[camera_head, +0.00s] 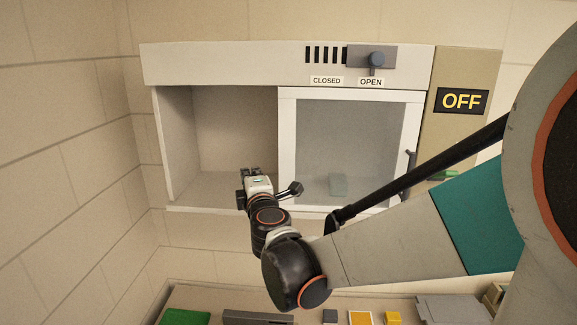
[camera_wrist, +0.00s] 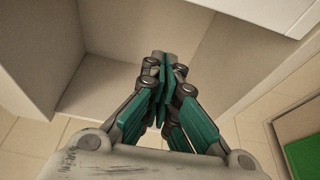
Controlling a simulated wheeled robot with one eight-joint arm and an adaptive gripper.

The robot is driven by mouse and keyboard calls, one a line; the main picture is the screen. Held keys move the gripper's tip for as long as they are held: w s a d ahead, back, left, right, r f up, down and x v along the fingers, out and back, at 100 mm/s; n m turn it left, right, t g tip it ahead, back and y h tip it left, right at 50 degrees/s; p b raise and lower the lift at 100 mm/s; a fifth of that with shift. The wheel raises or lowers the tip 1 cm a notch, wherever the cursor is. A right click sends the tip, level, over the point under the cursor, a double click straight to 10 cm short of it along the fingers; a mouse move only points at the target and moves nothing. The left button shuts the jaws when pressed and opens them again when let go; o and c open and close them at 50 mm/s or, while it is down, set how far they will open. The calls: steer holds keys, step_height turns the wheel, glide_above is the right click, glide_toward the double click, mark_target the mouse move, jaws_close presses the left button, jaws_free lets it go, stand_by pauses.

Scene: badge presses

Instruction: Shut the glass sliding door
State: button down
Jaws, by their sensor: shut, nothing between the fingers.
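The glass sliding door (camera_head: 350,140) has a white frame and covers the right half of the cabinet (camera_head: 215,68); the left half stands open. A dark handle (camera_head: 410,160) is at the door's right edge. My gripper (camera_head: 251,172) is shut and empty in front of the open half, low down, a little left of the door's left frame edge. I cannot tell whether it touches anything. In the wrist view my closed fingers (camera_wrist: 163,72) point towards the pale cabinet interior (camera_wrist: 130,60).
A slider knob (camera_head: 376,60) sits above the OPEN label, right of the CLOSED label. A panel (camera_head: 462,101) reads OFF. A blurred green object (camera_head: 338,185) shows behind the glass. Several coloured items, including a green one (camera_head: 185,317), lie below. My arm crosses the lower right.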

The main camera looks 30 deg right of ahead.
steer(key=d+v, duration=0.1)
steer(key=v, duration=0.8)
steer(key=s+d+f+m+g+b, duration=0.1)
steer(key=s+f+m+g+b, duration=0.3)
steer(key=f+b, duration=0.55)
steer(key=s+d+f+m+g+b, duration=0.15)
steer(key=s+f+m+b, duration=0.4)
steer(key=f, duration=0.65)
steer(key=s+a+f+m+g+y+b, duration=0.1)
steer(key=s+a+f+b, duration=0.2)
steer(key=f, duration=0.3)
steer(key=s+a+f+m+g+y+b, duration=0.2)
steer(key=s+a+f+b, duration=0.1)
steer(key=f+b, duration=0.2)
steer(key=s+a+f+m+g+y+b, duration=0.1)
steer(key=s+a+f+m+y+b, duration=0.1)
steer(key=f, duration=0.6)
steer(key=shift+s+a+g+b, duration=0.35)
steer(key=shift+s+a+b, duration=0.55)
steer(key=shift+b, duration=0.35)
